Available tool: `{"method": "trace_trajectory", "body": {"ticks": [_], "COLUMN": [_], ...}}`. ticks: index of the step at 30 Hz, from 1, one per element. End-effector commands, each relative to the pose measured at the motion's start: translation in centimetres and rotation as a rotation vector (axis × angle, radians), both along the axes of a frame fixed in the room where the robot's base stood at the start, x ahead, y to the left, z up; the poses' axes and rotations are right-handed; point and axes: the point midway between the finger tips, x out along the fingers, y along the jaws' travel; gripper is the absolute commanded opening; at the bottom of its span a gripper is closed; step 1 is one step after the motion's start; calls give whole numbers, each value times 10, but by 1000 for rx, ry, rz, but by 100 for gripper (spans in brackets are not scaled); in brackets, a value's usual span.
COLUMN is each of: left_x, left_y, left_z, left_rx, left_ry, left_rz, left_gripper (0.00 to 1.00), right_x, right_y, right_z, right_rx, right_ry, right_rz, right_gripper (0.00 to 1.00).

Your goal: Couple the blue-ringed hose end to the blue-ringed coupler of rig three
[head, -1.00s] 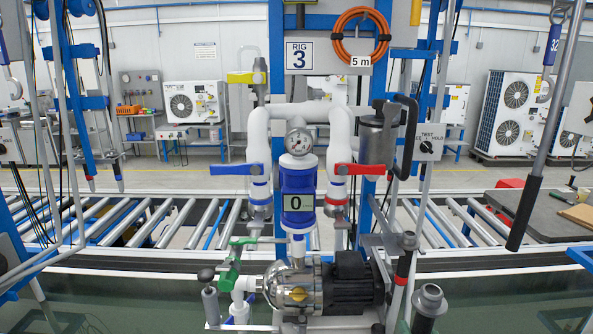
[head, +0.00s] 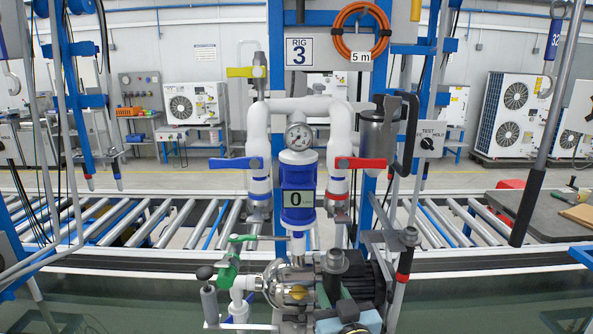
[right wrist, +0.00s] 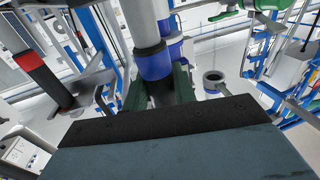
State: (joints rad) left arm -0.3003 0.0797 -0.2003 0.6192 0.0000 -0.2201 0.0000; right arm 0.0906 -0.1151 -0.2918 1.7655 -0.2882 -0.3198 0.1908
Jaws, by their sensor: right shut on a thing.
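My right gripper (head: 337,288) is shut on a grey hose end (head: 334,262), held upright in front of the pump. In the right wrist view, the hose end's blue ring (right wrist: 154,63) shows between the green fingers (right wrist: 160,92); the ring is not clear in the head view. The blue-ringed coupler (head: 259,203) is at the bottom of rig three's left pipe, under the blue lever. The held hose end is to its right and lower, apart from it. It is nearly below the red-ringed coupler (head: 336,209). My left gripper is not in view.
A red-banded hose end (head: 404,262) stands just right of my gripper. A roller conveyor (head: 130,221) runs behind.

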Motion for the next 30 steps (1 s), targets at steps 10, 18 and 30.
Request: {"method": "trace_trajectory", "body": {"ticks": [10, 18, 30], "left_x": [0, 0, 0], "left_y": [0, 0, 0], "left_z": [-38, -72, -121], "left_rx": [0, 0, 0], "left_ry": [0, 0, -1], "left_rz": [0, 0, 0], "left_gripper": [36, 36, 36], "right_x": [56, 92, 131], "right_y": [62, 102, 145], "right_z": [-15, -24, -33], "right_rx": [1, 1, 0], "right_ry": [-8, -8, -9], "right_rz": [101, 165, 234], "right_gripper": [0, 0, 0]}}
